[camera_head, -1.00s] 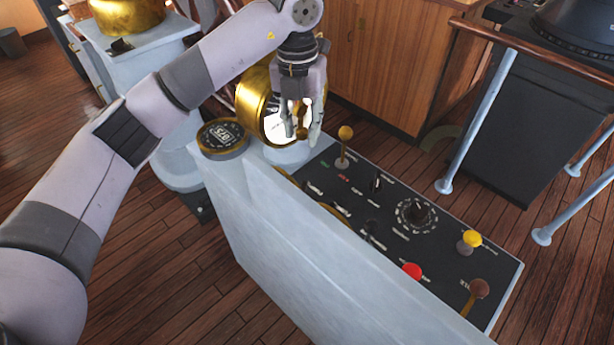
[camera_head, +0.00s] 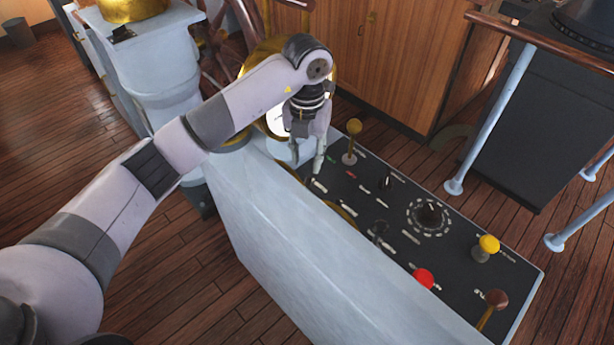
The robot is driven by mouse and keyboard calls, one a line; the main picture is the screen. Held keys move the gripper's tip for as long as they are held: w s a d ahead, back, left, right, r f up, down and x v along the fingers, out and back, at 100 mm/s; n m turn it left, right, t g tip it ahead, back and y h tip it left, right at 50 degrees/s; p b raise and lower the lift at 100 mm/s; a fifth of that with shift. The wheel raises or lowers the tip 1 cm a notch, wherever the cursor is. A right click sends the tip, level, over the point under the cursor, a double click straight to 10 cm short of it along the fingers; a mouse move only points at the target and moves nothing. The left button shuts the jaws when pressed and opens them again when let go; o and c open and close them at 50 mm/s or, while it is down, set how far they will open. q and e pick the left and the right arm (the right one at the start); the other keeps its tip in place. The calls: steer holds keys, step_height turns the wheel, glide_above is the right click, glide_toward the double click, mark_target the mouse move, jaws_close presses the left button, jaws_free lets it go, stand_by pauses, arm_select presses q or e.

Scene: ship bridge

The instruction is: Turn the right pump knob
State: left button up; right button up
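The dark control panel (camera_head: 455,232) carries several knobs and levers. A small black knob (camera_head: 387,181) sits near its far edge, and a second dark knob (camera_head: 380,229) is nearer the pale console wall. A larger black dial (camera_head: 430,213) has a ring of marks around it. The labels are too small to read, so I cannot tell which is the right pump knob. My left gripper (camera_head: 307,166) points down over the panel's left end, fingers apart and with nothing visible between them. It is left of the small knobs and apart from them. My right gripper is out of view.
A brass-ball lever (camera_head: 354,128) stands close right of my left gripper. A yellow knob (camera_head: 488,245), a red button (camera_head: 424,278) and a brown-topped lever (camera_head: 495,299) are at the panel's right end. A raised pale console wall (camera_head: 300,235) borders the near side.

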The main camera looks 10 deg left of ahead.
mark_target(307, 183)
arm_select(q)
step_height(307, 183, down, 8)
steer(key=shift+r+p, duration=0.25)
steer(key=shift+p, duration=0.6)
steer(key=shift+f, duration=0.6)
steer(key=shift+c, duration=0.6)
jaws_close()
